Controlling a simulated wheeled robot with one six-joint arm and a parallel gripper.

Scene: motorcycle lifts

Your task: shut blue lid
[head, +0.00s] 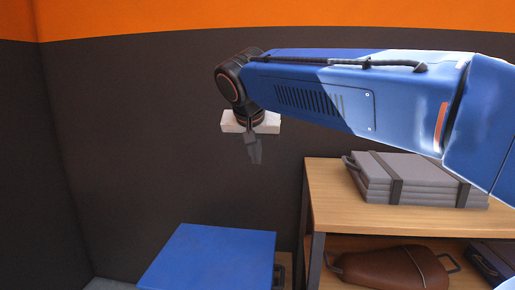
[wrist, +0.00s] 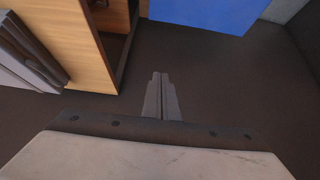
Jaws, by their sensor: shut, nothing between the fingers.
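The blue lid (head: 212,258) is a flat, plain panel low in the head view, left of the shelf, cut off by the bottom edge. It also shows at the top of the wrist view (wrist: 212,12), partly out of frame. Its hinge and most of what is beneath it are hidden, so I cannot tell how far open it is. My gripper (head: 257,158) points down in front of the dark wall, above the lid in the picture and apart from it. In the wrist view its fingers (wrist: 158,76) are together and hold nothing.
A wooden shelf (head: 420,221) stands right of the lid, with a grey strapped case (head: 415,176) on top and a brown bag (head: 390,268) below. A dark wall (head: 140,130) is behind. Bare dark surface (wrist: 230,75) shows between fingers and lid in the wrist view.

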